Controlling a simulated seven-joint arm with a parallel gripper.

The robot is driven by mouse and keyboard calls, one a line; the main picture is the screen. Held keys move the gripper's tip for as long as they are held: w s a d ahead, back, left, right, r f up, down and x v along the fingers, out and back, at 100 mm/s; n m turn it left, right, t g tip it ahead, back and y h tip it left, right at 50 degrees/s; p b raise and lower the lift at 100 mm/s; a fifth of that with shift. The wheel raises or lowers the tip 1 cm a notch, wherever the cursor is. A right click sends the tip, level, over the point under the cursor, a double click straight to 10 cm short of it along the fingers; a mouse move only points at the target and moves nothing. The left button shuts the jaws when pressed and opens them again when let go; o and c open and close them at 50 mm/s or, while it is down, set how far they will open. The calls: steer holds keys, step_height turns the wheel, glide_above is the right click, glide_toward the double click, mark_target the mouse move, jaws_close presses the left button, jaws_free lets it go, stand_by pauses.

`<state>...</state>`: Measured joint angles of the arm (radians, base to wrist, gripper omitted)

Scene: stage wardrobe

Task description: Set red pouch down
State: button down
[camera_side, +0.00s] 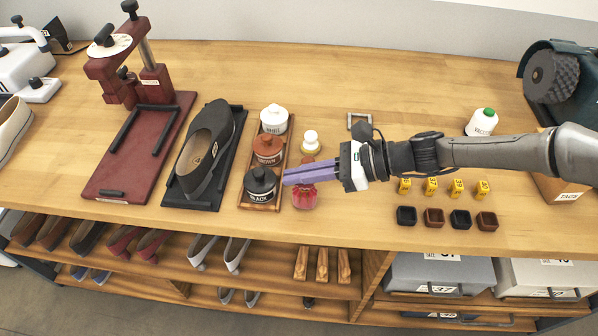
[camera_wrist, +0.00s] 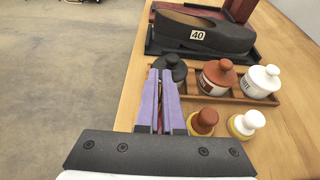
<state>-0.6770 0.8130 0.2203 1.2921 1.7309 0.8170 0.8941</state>
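The red pouch (camera_side: 304,196) shows in the side view just below and in front of my gripper's purple fingers, partly covered by them. My gripper (camera_side: 288,177) points left, level above the bench, with its tips beside the black jar (camera_side: 260,187). In the wrist view the fingers (camera_wrist: 159,75) are close together, with a thin reddish sliver between them. They appear shut on the pouch. Most of the pouch is hidden in the wrist view, and I cannot tell whether its bottom touches the bench.
A wooden tray (camera_side: 245,205) holds black, brown (camera_side: 267,150) and white (camera_side: 273,119) jars. A dark shoe (camera_side: 207,150) lies left. Yellow blocks (camera_side: 430,186) and small dark pots (camera_side: 433,217) stand right. Bare bench lies between the pouch and pots.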

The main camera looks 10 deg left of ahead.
steer(key=shift+f, duration=0.15)
steer(key=c, duration=1.1)
jaws_free()
steer(key=shift+o, duration=0.2)
steer(key=shift+d+r, duration=0.2)
steer(key=shift+r, duration=0.1)
steer(key=v, duration=1.1)
steer(key=shift+d, duration=0.35)
